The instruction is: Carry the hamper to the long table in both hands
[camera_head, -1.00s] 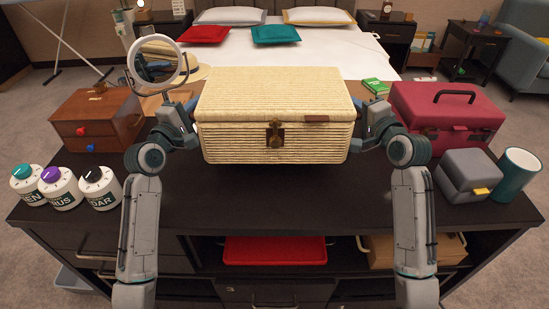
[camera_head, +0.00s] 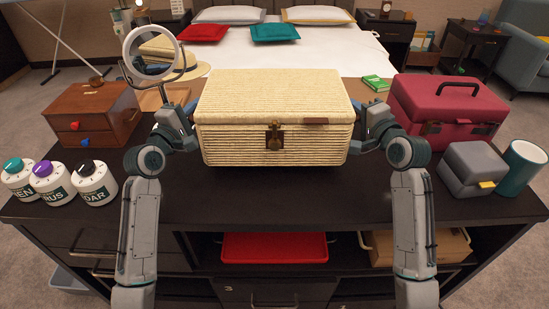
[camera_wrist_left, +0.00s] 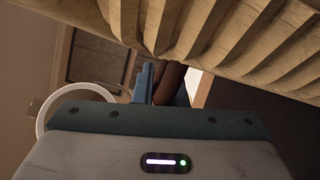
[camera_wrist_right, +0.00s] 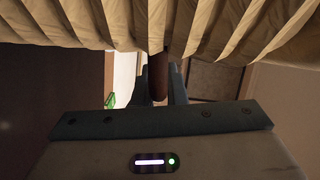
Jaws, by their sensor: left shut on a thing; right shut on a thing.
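The hamper (camera_head: 275,105) is a cream woven box with a shut lid and a dark brass clasp, in the middle of the head view. It is held between my two arms, over the dark cabinet top. My left gripper (camera_head: 190,112) is at its left side, shut on a brown handle that shows between the fingers in the left wrist view (camera_wrist_left: 170,82). My right gripper (camera_head: 362,112) is at its right side, shut on the other brown handle, seen in the right wrist view (camera_wrist_right: 160,80). The long table is not clearly identifiable.
On the cabinet top (camera_head: 270,205) are a wooden drawer box (camera_head: 95,112), a round mirror (camera_head: 150,55), several labelled canisters (camera_head: 55,182), a dark red case (camera_head: 450,108), a grey box (camera_head: 472,168) and a teal cup (camera_head: 523,167). A bed (camera_head: 330,58) stands behind.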

